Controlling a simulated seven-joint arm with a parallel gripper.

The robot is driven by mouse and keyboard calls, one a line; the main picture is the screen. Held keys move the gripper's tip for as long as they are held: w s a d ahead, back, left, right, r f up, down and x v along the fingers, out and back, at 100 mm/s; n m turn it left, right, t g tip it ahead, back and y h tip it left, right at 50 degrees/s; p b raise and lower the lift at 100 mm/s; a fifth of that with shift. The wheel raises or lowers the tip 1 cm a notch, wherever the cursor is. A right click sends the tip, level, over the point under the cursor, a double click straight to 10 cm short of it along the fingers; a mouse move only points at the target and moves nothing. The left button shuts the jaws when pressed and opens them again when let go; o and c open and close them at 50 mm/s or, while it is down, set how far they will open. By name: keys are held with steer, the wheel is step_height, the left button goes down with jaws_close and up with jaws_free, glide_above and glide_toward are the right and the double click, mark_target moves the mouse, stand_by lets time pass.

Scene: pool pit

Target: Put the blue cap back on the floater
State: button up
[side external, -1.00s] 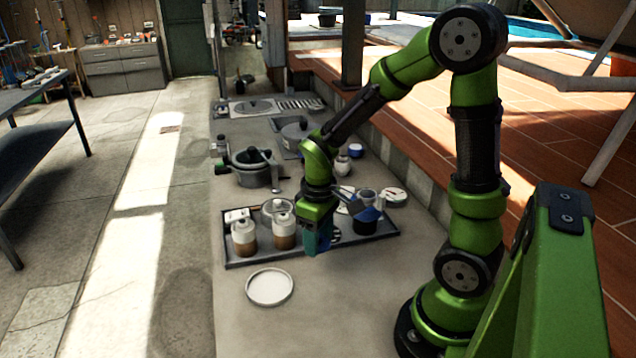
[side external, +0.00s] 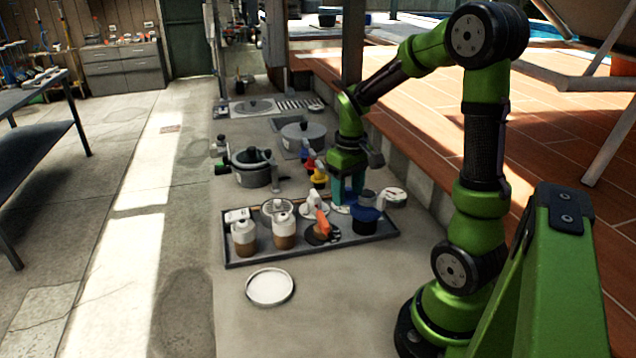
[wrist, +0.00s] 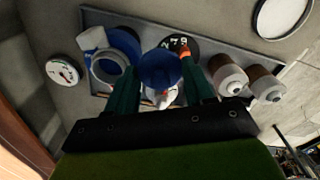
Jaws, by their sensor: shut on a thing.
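The round blue cap (wrist: 160,68) is between my gripper's two teal fingers in the wrist view. My gripper (side external: 346,198) is shut on it, above the back right part of the tray; the fingers hide the cap in the side view. The floater (side external: 366,218) stands upright at the tray's right end, with a dark blue collar and a grey-blue upper tube. In the wrist view the floater (wrist: 108,67) is left of the cap and apart from it, its round top facing the camera.
The grey tray (side external: 252,262) also holds two white-and-brown bottles (side external: 284,232) and a dark numbered disc (side external: 322,236) beside an orange-and-white item (side external: 320,212). A round dial (side external: 396,196) lies just right of the tray. A white round dish (side external: 270,287) lies in front. Pots (side external: 252,170) stand behind.

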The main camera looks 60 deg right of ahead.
steer(key=shift+s+d+m, duration=0.35)
steer(key=shift+s+d, duration=0.05)
steer(key=shift+d, duration=0.75)
steer(key=shift+s+d+m, duration=0.3)
steer(key=shift+s+d, duration=0.05)
steer(key=shift+d, duration=0.85)
steer(key=shift+s+d+m, duration=0.35)
steer(key=shift+s+d, duration=0.05)
steer(key=shift+d, duration=0.75)
steer(key=shift+f, duration=0.3)
steer(key=shift+f, duration=0.35)
steer(key=shift+f, duration=0.3)
steer(key=o, duration=1.2)
steer(key=shift+o, duration=0.2)
